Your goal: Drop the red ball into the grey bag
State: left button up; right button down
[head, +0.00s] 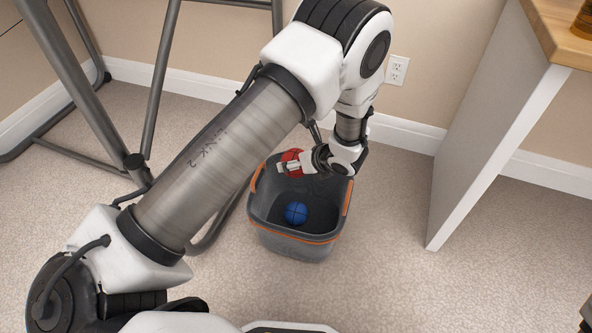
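The grey bag (290,246), a dark open-topped container with orange trim, stands on the carpet in the middle of the head view. The red ball (293,155) shows at the bag's far side, partly covered by my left gripper (289,167). The gripper's pale finger lies across the ball, and it appears shut on it, over the bag's opening near the far rim. The other finger is hidden. The ball looks slightly larger than the blue ball below. My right gripper is not in view.
A blue ball (296,213) lies inside the bag. A white panel (492,150) under a wooden top stands to the right. Grey metal stool legs (160,85) stand at the left. A wall with an outlet is behind. Carpet is clear between bag and panel.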

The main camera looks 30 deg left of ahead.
aim_at(296, 176)
pick_arm(q)
notch_tip(296, 176, down, 6)
jog(key=b, duration=0.4)
jog(key=shift+r+b, duration=0.15)
jog(key=shift+b, duration=0.15)
jog(key=shift+r, duration=0.1)
jog(key=o, duration=1)
jog(key=shift+s, duration=0.1)
jog(key=v, duration=0.7)
jog(key=shift+d+r, duration=0.15)
jog(key=shift+d, duration=0.05)
